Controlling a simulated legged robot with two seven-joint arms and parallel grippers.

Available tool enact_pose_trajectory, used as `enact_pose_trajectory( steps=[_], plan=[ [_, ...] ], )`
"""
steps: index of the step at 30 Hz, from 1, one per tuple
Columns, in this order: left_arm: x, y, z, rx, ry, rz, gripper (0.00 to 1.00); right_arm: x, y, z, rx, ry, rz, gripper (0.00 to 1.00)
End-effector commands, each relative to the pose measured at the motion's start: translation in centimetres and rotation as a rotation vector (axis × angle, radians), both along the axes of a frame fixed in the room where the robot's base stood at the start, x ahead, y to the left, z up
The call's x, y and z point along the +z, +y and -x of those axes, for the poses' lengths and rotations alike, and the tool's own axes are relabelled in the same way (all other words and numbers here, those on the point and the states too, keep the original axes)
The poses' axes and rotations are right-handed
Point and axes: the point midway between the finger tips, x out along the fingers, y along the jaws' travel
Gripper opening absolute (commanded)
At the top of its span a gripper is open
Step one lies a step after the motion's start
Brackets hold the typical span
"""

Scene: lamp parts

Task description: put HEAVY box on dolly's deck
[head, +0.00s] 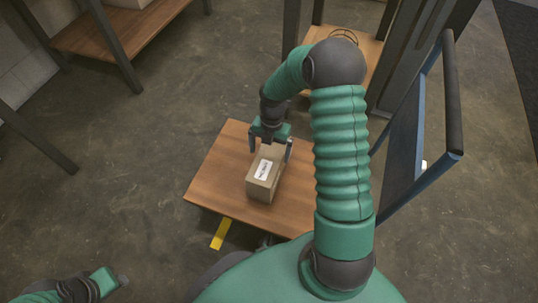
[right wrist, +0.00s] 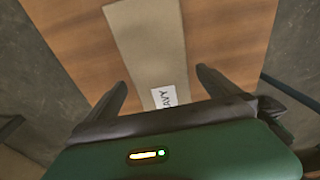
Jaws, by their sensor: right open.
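The HEAVY box (head: 262,189) is brown cardboard with a white label and sits on the wooden deck (head: 215,181) of the dolly, near its middle. My right gripper (head: 270,148) is open over the far end of the box, with one finger on each side. In the right wrist view, the box (right wrist: 148,45) shows between the spread fingers (right wrist: 162,82), with gaps on both sides; its label reads HEAVY. My left gripper (head: 118,282) is at the bottom left, away from the dolly; its fingers are too unclear to judge.
The dolly's blue-framed handle (head: 415,180) rises at the right of the deck. A shelf (head: 95,38) stands at the upper left, and another wooden shelf (head: 365,52) stands behind the dolly. A yellow floor mark (head: 221,234) shows by the deck's near edge. The floor at left is clear.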

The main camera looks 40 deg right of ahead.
Motion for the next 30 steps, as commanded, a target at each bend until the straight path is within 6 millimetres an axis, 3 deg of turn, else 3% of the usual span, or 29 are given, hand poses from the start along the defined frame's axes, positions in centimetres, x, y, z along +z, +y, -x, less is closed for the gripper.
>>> enact_pose_trajectory(
  steps=[1,3,9,13,17,22,30],
  plan=[
    [1.8,0.0,0.0,0.0,0.0,0.0,0.43,2.3,-0.2,-0.1,-0.001,-0.002,0.0,1.0],
    [2.7,0.0,0.0,0.0,0.0,0.0,0.43,3.7,-0.3,-0.2,-0.001,-0.001,0.0,1.0],
    [3.7,0.0,0.0,0.0,0.0,0.0,0.43,5.7,-0.5,-0.3,-0.007,0.0,0.001,1.0],
    [3.6,0.0,0.0,0.0,0.0,0.0,0.43,6.7,1.2,-0.3,-0.136,0.002,0.031,1.0],
    [3.5,0.0,0.0,0.0,0.0,0.0,0.43,8.6,4.8,0.4,-0.468,-0.013,0.084,1.0],
    [3.5,0.0,0.0,0.0,0.0,0.0,0.43,11.1,9.6,2.3,-1.002,-0.061,0.099,1.0],
    [3.5,0.0,0.0,0.0,0.0,0.0,0.43,13.6,15.6,6.6,-1.795,-0.094,-0.041,1.0]
  ],
)
